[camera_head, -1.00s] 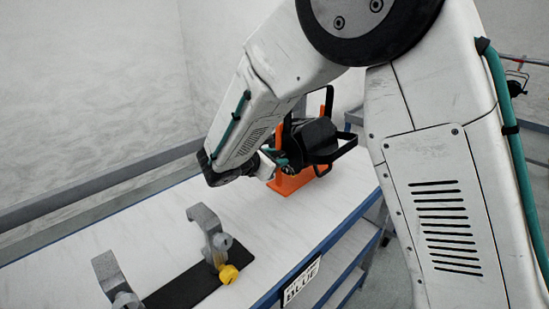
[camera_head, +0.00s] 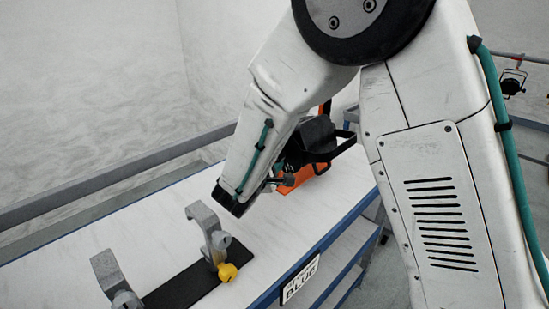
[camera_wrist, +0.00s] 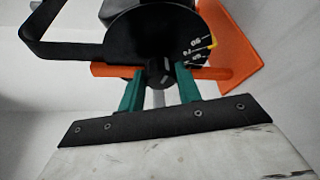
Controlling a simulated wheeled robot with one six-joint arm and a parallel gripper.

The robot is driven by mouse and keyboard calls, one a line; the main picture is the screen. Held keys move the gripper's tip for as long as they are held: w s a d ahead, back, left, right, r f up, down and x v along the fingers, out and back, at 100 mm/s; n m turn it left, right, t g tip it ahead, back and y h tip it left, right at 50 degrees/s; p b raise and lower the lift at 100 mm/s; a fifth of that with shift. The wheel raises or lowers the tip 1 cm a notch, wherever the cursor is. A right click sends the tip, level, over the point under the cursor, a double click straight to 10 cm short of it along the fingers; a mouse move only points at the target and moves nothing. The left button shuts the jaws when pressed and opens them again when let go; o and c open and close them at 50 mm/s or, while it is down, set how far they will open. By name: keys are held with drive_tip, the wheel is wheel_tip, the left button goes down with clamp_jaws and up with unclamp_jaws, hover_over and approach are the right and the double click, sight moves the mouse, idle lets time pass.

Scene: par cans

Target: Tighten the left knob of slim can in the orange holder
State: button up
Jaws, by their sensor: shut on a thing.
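The slim can is black and sits in the orange holder (camera_head: 308,173) on the bench, partly hidden behind my arm in the head view. Its black body (camera_head: 311,137) and yoke show there. In the wrist view, the round black end of the can (camera_wrist: 140,38) carries a white number scale with a yellow mark. The dark knob (camera_wrist: 160,69) sits at its lower middle, in front of an orange bar of the holder (camera_wrist: 106,70). My gripper (camera_wrist: 159,80) has its teal fingers on both sides of this knob and is shut on it.
Two grey clamps, one with a yellow knob (camera_head: 227,272), stand by a black strip (camera_head: 190,288) at the front of the white bench (camera_head: 90,235). A grey rail (camera_head: 100,185) runs behind. A small lamp (camera_head: 512,80) hangs at the far right.

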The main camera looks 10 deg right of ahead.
drive_tip(key=m, duration=0.1)
drive_tip(key=m+t, duration=0.1)
drive_tip(key=m, duration=0.3)
drive_tip(key=shift+s+f+t+h, duration=0.1)
drive_tip(key=shift+f+t+h, duration=0.2)
drive_tip(key=shift+t+h, duration=0.1)
idle(0.4)
drive_tip(key=o, duration=1)
drive_tip(key=shift+r, duration=0.1)
